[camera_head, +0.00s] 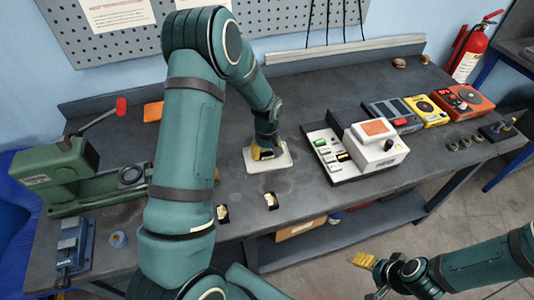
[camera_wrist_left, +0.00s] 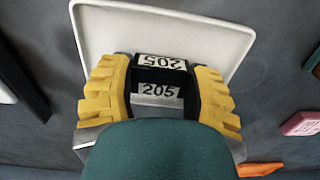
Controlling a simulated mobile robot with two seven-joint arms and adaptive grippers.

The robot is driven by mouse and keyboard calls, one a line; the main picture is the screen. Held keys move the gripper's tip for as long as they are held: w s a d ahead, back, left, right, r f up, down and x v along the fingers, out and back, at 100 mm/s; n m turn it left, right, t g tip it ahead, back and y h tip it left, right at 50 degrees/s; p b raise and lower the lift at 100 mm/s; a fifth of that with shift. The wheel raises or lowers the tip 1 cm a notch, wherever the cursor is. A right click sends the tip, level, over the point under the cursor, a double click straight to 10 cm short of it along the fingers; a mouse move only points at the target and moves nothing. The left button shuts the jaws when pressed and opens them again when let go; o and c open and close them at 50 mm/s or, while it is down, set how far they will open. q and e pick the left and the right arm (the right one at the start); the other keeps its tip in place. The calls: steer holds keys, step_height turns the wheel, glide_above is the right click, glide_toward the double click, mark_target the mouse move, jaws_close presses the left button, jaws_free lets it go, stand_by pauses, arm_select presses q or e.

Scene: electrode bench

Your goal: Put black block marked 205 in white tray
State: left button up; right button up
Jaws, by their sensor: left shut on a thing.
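The black block marked 205 (camera_wrist_left: 160,78) sits between the yellow fingertips of my left gripper in the left wrist view, with its white number labels showing. My left gripper (camera_wrist_left: 160,92) is shut on the block. The white tray (camera_wrist_left: 200,22) lies right behind and below the block in that view. In the head view my left gripper (camera_head: 264,153) is over the white tray (camera_head: 283,163), and its fingers hide the block. I cannot tell whether the block touches the tray floor. My right gripper (camera_head: 368,276) is at the lower right, off the bench front; its opening is unclear.
Two small dark blocks with pale labels, one left (camera_head: 222,213) and one right (camera_head: 270,201), lie near the bench's front edge. A white device (camera_head: 375,150) stands right of the tray. A green vise-like machine (camera_head: 60,170) stands at left. Bare bench lies around the tray.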

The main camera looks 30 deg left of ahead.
mark_target(267, 152)
arm_select(q)
steer(key=shift+f, duration=0.15)
steer(key=shift+f, duration=0.1)
steer(key=shift+f, duration=0.15)
steer(key=o, duration=1.3)
steer(key=shift+c, duration=0.2)
step_height(267, 152, up, 12)
steer(key=shift+r+p, duration=0.25)
steer(key=shift+p, duration=0.2)
